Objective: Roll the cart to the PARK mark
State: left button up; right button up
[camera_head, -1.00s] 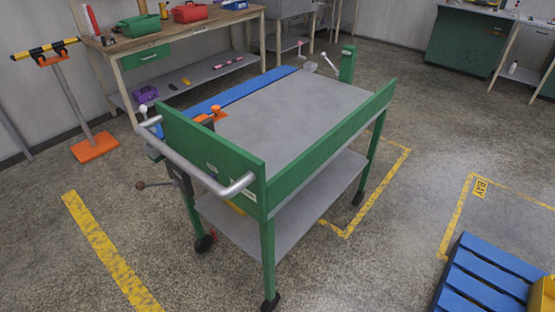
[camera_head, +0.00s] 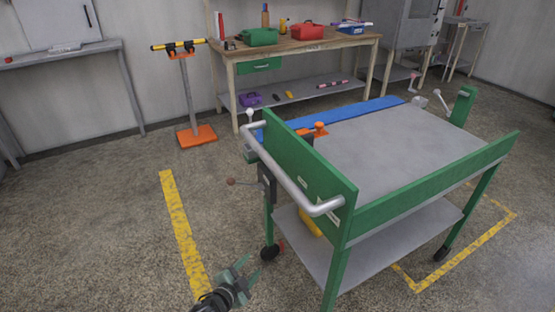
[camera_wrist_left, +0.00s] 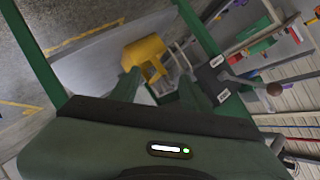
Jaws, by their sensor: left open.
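The cart (camera_head: 390,145) has a grey top, green end and side panels, a lower grey shelf and dark wheels. Its silver push handle (camera_head: 290,178) runs along the near left end panel. My left gripper (camera_head: 247,272) is open and empty, low in front of the handle end and apart from the handle. In the left wrist view its dark green fingers (camera_wrist_left: 158,88) point toward the cart's lower part, with a yellow object (camera_wrist_left: 147,58) beyond them. A yellow floor outline (camera_head: 480,240) lies partly under the cart's right side. No PARK lettering is readable. My right gripper is out of view.
A yellow floor stripe (camera_head: 182,235) lies left of the cart. An orange-based stand (camera_head: 196,136) and a wooden workbench (camera_head: 300,46) are behind. A lever with a brown knob (camera_head: 231,182) sticks out at the cart's left. The floor at left is clear.

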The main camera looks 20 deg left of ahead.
aim_at(267, 165)
pick_arm(q)
jog(key=w+r+m+t+h, duration=0.1)
jog(key=w+r+m, duration=0.2)
jog(key=r, duration=0.7)
jog(key=w+r+m+t+h, duration=0.2)
jog(key=w+r+m, duration=0.2)
jog(key=r, duration=0.7)
jog(key=w+r+m+t+h, duration=0.2)
jog(key=w+r+m, duration=0.1)
jog(key=r, duration=0.8)
jog(key=shift+w+d+m+b, duration=0.15)
jog(key=shift+d+m+b, duration=0.15)
jog(key=shift+m, duration=0.1)
jog(key=x, duration=0.7)
jog(key=shift+c, duration=0.4)
grip_shut()
